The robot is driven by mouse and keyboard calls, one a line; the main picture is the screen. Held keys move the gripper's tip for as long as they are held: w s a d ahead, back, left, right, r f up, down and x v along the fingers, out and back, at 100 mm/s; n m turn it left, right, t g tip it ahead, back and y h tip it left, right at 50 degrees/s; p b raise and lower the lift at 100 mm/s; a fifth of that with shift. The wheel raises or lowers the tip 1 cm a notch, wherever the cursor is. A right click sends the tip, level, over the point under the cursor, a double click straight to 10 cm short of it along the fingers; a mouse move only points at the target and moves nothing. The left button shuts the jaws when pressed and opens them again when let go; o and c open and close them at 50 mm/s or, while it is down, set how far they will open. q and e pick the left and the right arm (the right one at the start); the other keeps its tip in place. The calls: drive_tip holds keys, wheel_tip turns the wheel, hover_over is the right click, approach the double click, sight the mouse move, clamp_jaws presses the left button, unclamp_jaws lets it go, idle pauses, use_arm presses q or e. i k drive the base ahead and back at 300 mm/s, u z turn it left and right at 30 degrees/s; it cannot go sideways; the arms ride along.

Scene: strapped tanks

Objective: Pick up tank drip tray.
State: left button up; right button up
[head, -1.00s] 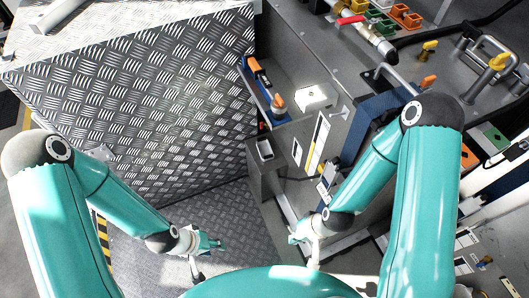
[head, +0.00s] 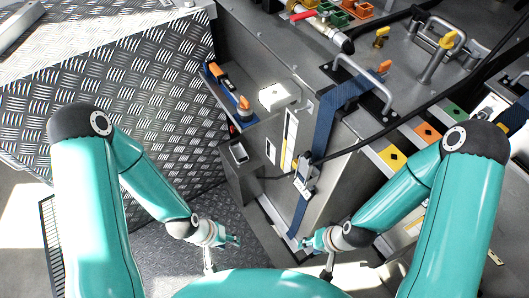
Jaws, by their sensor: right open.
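I cannot pick out a drip tray for certain. A narrow blue tray (head: 211,86) with orange-handled tools sits on the left side of the grey tank unit (head: 345,165). Below it a grey open-topped box (head: 239,153) stands against the unit. A blue strap (head: 322,128) with a metal buckle (head: 306,174) runs down the unit's front. My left gripper (head: 237,241) is low over the checker-plate floor, apart from the box, and its fingers are too small to judge. My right gripper (head: 307,243) is open and empty, low near the strap's lower end.
A large checker-plate panel (head: 130,90) fills the left. Metal handles (head: 362,85), a dark cable and coloured blocks (head: 427,131) are on the unit's top at right. A white box (head: 278,96) is on the unit's side. Checker-plate floor (head: 165,255) near my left gripper looks clear.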

sight(239, 153)
drive_tip(key=u, duration=0.1)
drive_tip(key=i, duration=0.15)
drive_tip(key=z, duration=2.4)
drive_tip(key=k, duration=1.45)
drive_tip(key=z, duration=1.3)
drive_tip(key=i, duration=0.1)
drive_tip(key=u, duration=3.6)
drive_tip(key=i, duration=1)
